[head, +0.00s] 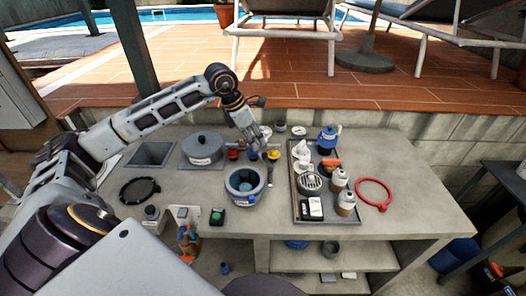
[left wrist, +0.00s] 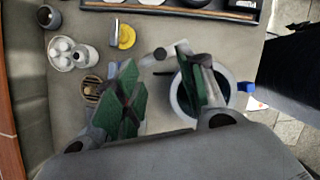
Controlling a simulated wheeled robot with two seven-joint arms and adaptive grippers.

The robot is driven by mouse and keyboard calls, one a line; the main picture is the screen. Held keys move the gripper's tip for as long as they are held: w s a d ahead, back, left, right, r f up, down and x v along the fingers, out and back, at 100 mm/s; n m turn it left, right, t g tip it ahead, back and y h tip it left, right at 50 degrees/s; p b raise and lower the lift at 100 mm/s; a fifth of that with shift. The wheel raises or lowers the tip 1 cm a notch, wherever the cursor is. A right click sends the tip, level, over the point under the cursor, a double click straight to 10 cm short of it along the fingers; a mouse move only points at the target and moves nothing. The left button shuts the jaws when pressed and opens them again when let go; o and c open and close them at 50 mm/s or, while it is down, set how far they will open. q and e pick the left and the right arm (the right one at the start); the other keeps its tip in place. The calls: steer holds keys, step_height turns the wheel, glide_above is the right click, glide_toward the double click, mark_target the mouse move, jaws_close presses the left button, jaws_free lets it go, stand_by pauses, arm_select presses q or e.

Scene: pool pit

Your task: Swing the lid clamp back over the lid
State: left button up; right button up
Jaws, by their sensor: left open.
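The lid clamp (head: 270,174), a grey arm with a dark round knob, sticks out from the pot's back right side, away from the lid. In the left wrist view the clamp's knob (left wrist: 160,54) shows between my fingertips. My left gripper (head: 262,152) is open above and behind the pot; contact with the clamp cannot be told. My right gripper is not in view.
A red ring (head: 374,194) lies farther right. Colored knobs lie behind the pot.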

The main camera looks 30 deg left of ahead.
mark_target(264, 154)
arm_select(q)
steer(key=x, duration=0.7)
steer(key=shift+s+p, duration=0.1)
steer(key=shift+p, duration=0.3)
steer(key=shift+f, duration=0.45)
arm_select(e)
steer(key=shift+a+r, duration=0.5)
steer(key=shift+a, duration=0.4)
arm_select(q)
jaws_close()
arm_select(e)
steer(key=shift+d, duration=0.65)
